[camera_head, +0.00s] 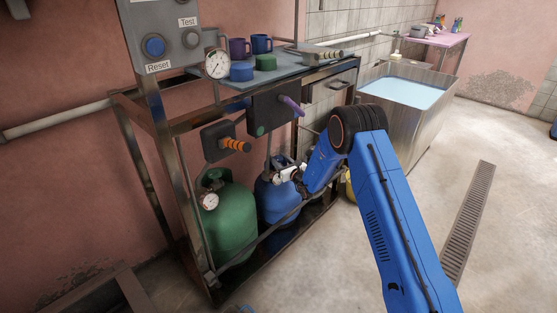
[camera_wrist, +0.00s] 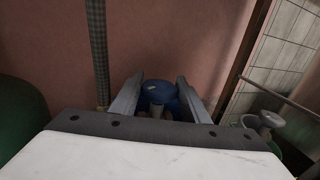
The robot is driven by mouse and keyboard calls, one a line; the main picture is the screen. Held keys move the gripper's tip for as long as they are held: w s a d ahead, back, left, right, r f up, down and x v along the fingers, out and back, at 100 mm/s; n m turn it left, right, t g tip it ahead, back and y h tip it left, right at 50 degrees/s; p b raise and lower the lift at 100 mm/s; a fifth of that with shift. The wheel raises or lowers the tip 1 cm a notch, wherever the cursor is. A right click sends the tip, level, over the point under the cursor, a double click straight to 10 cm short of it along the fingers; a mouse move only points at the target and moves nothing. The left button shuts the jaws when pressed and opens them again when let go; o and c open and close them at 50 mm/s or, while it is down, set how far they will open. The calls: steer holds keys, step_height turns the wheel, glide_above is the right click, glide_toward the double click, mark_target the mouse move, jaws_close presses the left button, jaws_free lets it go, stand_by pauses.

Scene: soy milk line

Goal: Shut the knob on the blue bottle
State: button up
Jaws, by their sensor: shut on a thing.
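The blue bottle (camera_head: 277,204) stands upright on the low shelf of the metal rack, right of a green bottle. My gripper (camera_head: 285,173) is at its top, reaching in from the right. In the wrist view my gripper (camera_wrist: 160,84) has a finger on each side of the blue bottle's top (camera_wrist: 157,86). A small greyish part, seemingly the knob (camera_wrist: 157,108), shows between the fingers, and the gripper is shut on it. Its contact points and its turned position are too small and dark to tell.
The green bottle (camera_head: 231,222) with a gauge stands close on the left. A rack bar (camera_head: 262,238) crosses in front of the bottles. An orange-handled box (camera_head: 222,143) and a purple-handled box (camera_head: 275,110) are above. Open floor lies to the right.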

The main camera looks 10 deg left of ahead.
steer(key=o, duration=1)
steer(key=v, duration=1.7)
steer(key=shift+s+d, duration=0.15)
